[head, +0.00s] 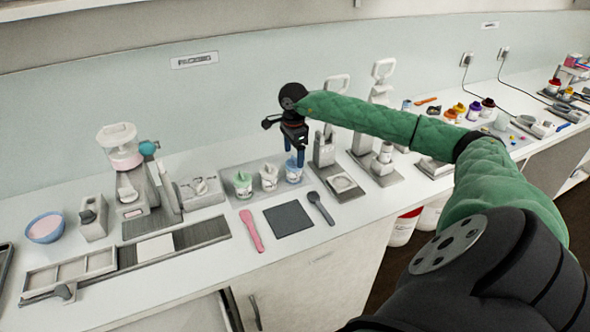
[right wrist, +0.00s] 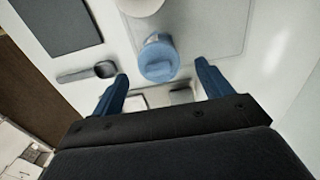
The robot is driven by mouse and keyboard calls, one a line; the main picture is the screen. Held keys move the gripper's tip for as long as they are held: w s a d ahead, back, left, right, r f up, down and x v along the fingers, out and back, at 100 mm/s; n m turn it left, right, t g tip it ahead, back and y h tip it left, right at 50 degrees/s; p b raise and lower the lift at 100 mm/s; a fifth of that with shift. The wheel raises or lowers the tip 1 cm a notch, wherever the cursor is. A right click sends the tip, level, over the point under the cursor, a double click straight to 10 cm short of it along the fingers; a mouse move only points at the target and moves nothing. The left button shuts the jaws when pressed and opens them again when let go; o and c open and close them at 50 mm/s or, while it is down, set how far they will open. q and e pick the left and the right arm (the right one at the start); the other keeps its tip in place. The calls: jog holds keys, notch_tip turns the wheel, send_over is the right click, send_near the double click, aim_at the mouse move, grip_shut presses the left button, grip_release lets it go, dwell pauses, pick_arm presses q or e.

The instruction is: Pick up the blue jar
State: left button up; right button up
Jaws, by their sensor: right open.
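The blue jar (head: 293,173) stands at the right end of a row of jars on a grey tray. In the right wrist view its blue lid (right wrist: 158,60) shows from above, just beyond and between the fingertips. My right gripper (head: 294,156) points down right above the jar, with its blue fingers apart and nothing held. In the right wrist view the right gripper (right wrist: 162,80) is open with the jar lined up near the middle of the gap. The head view does not settle whether the fingers touch the jar. My left gripper is not in view.
A green jar (head: 243,184) and a white jar (head: 269,177) stand left of the blue jar on the tray (head: 225,175). A dark spoon (head: 320,207), a dark square mat (head: 288,220) and a pink spatula (head: 251,230) lie in front. A grey device (head: 325,148) stands close on the right.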

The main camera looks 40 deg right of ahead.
aim_at(294, 157)
notch_tip(294, 157, down, 4)
jog(key=shift+s+a+r, duration=0.1)
jog(key=shift+r, duration=0.05)
jog(key=shift+f+b, duration=0.3)
jog(key=shift+f, duration=0.1)
jog(key=shift+r, duration=0.1)
jog(key=c, duration=0.7)
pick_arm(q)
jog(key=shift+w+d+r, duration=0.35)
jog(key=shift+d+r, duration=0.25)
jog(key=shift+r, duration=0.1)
pick_arm(e)
jog(key=shift+c, duration=0.3)
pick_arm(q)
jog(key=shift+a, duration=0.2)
